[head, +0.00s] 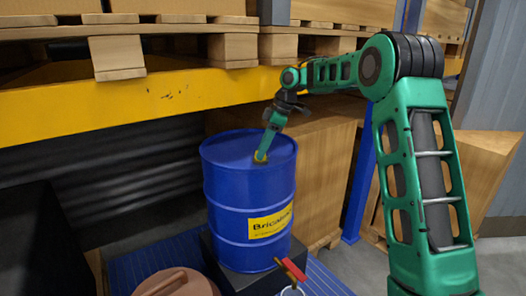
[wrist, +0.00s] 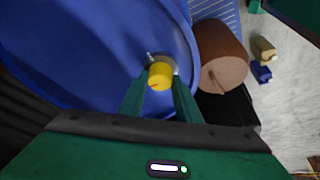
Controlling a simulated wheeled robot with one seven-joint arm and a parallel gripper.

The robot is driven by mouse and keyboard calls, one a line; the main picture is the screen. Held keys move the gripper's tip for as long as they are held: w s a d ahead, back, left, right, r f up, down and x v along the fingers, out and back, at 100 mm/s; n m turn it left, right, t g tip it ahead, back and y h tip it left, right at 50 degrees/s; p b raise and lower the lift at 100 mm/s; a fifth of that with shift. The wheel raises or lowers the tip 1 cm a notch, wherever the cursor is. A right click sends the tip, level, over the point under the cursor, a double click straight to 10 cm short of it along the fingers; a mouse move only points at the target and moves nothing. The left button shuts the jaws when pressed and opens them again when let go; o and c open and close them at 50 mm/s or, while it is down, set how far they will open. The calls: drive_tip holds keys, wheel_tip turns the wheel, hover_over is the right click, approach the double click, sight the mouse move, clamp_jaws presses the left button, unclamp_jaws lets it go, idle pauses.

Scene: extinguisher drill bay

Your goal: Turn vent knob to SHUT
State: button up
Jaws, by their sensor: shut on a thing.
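The vent knob is a small yellow knob (wrist: 160,75) on the lid of a blue drum (head: 240,200). In the head view the knob (head: 260,158) shows partly behind my fingers, near the front of the lid. My gripper (head: 264,152) reaches down onto it from above. In the wrist view my gripper (wrist: 161,84) has a green finger on each side of the knob, shut on it. A grey plate with pale marks shows at the knob's edge. The marks are too small to read, and I cannot tell which setting the knob points to.
A yellow rack beam (head: 140,103) with pallets above runs behind the drum. A large wooden box (head: 325,165) stands behind it at right. A brown round container (wrist: 222,57) and a red handle (head: 291,269) are in front. The drum stands on a dark block (head: 232,276).

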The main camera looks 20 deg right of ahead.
idle(0.5)
drive_tip(key=o, duration=1)
drive_tip(key=shift+d+r, duration=0.1)
drive_tip(key=shift+r, duration=0.1)
drive_tip(key=v, duration=1)
drive_tip(key=shift+r, duration=0.15)
